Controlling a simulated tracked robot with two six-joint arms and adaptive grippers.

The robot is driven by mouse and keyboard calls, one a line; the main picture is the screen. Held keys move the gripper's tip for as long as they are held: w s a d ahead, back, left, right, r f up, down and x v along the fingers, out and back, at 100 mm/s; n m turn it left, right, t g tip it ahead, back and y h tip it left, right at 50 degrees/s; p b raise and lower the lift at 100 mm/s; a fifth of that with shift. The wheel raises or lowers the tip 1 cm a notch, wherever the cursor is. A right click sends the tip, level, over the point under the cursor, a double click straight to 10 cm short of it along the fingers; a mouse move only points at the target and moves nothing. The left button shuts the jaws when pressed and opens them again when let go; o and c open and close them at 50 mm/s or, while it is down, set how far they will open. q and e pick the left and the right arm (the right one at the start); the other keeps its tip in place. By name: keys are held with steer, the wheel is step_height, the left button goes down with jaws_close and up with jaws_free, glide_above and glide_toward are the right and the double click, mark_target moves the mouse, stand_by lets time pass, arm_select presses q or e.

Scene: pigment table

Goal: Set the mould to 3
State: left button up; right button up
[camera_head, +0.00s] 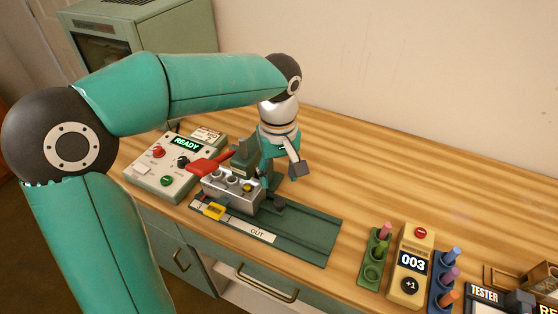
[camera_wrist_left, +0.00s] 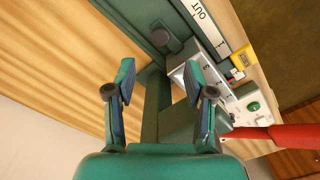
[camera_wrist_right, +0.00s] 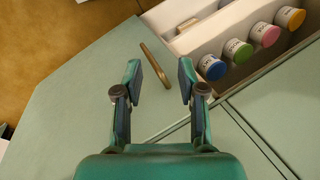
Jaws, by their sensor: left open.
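The mould, a grey metal block (camera_head: 232,194) with round dark cavities on top, sits at the left end of a green rail plate (camera_head: 310,235) marked OUT. A yellow tab (camera_head: 214,211) is at its front left; this tab also shows in the left wrist view (camera_wrist_left: 243,58). A red lever (camera_head: 210,163) reaches across behind the mould. My left gripper (camera_head: 283,174) is open and empty, pointing down just right of the mould; in the left wrist view the mould (camera_wrist_left: 208,72) is partly hidden by a finger. My right gripper (camera_wrist_right: 161,78) is open and empty, seen only in its wrist view.
A control box (camera_head: 166,180) with a READY display stands left of the mould. At right are a counter (camera_head: 410,264) reading 003 and pegs in green (camera_head: 374,262) and blue (camera_head: 443,285) holders. The right wrist view shows a cabinet front, a handle (camera_wrist_right: 154,62) and several jars (camera_wrist_right: 238,52).

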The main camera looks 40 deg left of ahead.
arm_select(q)
step_height(320, 180, up, 4)
steer(key=shift+f, duration=0.1)
stand_by(0.6)
